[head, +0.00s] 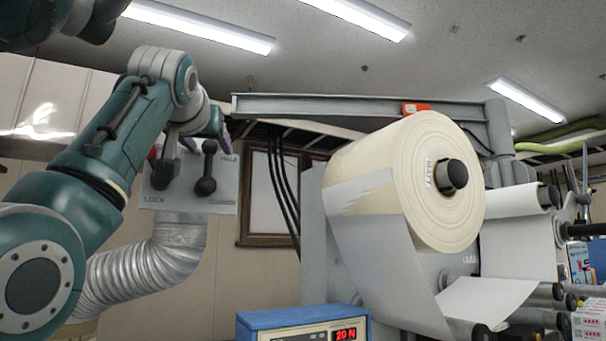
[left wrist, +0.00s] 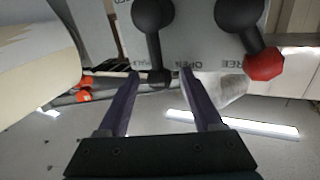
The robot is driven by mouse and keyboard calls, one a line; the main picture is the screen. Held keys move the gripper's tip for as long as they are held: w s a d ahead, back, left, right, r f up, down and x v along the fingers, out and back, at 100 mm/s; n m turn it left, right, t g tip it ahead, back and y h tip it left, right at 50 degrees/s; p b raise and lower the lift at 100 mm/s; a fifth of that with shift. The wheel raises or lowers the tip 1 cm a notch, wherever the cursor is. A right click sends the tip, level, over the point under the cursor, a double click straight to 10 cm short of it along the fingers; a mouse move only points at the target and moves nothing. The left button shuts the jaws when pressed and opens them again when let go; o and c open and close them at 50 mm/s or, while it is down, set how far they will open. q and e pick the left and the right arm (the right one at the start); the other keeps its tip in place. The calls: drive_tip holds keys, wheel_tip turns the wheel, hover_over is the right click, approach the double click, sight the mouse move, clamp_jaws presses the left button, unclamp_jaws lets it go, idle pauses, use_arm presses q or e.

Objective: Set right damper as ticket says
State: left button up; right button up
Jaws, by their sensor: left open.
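A grey damper panel (head: 222,192) on a silver duct carries two levers. The right damper lever (head: 206,184) has a dark round hub and a dark handle pointing nearly straight up; it also shows in the left wrist view (left wrist: 153,45), where the panel appears upside down. Its handle end lies between HALF and OPEN lettering. The left lever (left wrist: 240,22) has a red knob and leans away. My left gripper (left wrist: 160,75) is open, its purple fingers on either side of the right lever's handle end; whether they touch cannot be told. I see no ticket. My right gripper is out of view.
A large cream paper roll (head: 400,185) on the rewinder stands to the right of the panel. A grey overhead beam (head: 340,108) runs above it. A blue box (head: 300,322) with a red 20 N display is at the bottom. A flexible silver duct (head: 150,265) hangs below the panel.

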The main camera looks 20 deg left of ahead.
use_arm(q)
drive_tip(key=shift+c, duration=0.4)
drive_tip(key=shift+s, duration=0.1)
drive_tip(key=shift+c, duration=0.7)
clamp_jaws()
